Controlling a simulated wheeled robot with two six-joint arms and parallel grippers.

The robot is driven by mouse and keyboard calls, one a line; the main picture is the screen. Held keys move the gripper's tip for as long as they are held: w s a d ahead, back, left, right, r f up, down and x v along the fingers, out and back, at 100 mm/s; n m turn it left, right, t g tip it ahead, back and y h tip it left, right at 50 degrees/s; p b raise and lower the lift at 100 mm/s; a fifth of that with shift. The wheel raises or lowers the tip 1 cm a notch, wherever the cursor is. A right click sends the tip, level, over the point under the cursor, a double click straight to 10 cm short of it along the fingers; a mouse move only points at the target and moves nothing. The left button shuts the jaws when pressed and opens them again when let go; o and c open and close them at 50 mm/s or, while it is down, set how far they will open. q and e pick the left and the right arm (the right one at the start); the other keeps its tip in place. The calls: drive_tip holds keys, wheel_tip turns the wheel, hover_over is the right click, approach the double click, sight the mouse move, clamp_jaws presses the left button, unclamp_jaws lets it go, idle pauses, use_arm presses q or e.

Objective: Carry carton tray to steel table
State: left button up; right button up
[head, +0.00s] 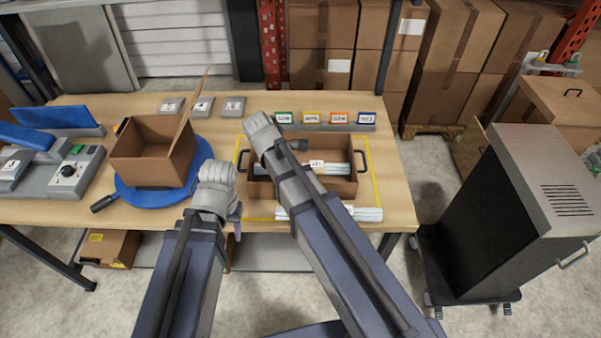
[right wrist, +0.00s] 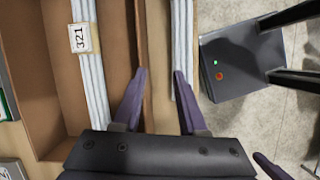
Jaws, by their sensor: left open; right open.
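The carton tray (head: 345,188) is a shallow brown cardboard tray with dark handles at both ends. It stands on the wooden table inside a yellow outline and holds a labelled bundle of white rods (head: 333,168). My left gripper (head: 236,214) is open just left of the tray, mostly hidden by its wrist. My right arm reaches across the tray and covers part of it. In the right wrist view my right gripper (right wrist: 160,85) is open and empty over the tray's side wall (right wrist: 122,60). No steel table can be made out for certain.
A second white bundle (head: 350,214) lies at the table's front edge, beside the tray. An open carton (head: 145,150) sits on a blue turntable (head: 138,198) at left. Coloured label stands (head: 325,120) line the back. A dark cabinet on casters (head: 490,215) stands right.

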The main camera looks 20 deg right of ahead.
drive_tip(key=shift+n, duration=0.9)
drive_tip(key=shift+w+d+f+b, duration=0.25)
drive_tip(key=shift+d+f+b, duration=0.2)
drive_tip(key=shift+f+b, duration=0.2)
drive_tip(key=shift+w+d+f+b, duration=0.2)
drive_tip(key=shift+d+f+b, duration=0.25)
drive_tip(key=shift+f+b, duration=0.15)
drive_tip(key=shift+w+d+f+b, duration=0.25)
drive_tip(key=shift+d+f+b, duration=0.2)
drive_tip(key=shift+f+b, duration=0.2)
drive_tip(key=b+x, duration=0.5)
drive_tip(key=shift+w+f, duration=0.15)
drive_tip(key=shift+w, duration=0.1)
drive_tip(key=shift+d, duration=0.1)
drive_tip(key=shift+c, duration=0.3)
clamp_jaws()
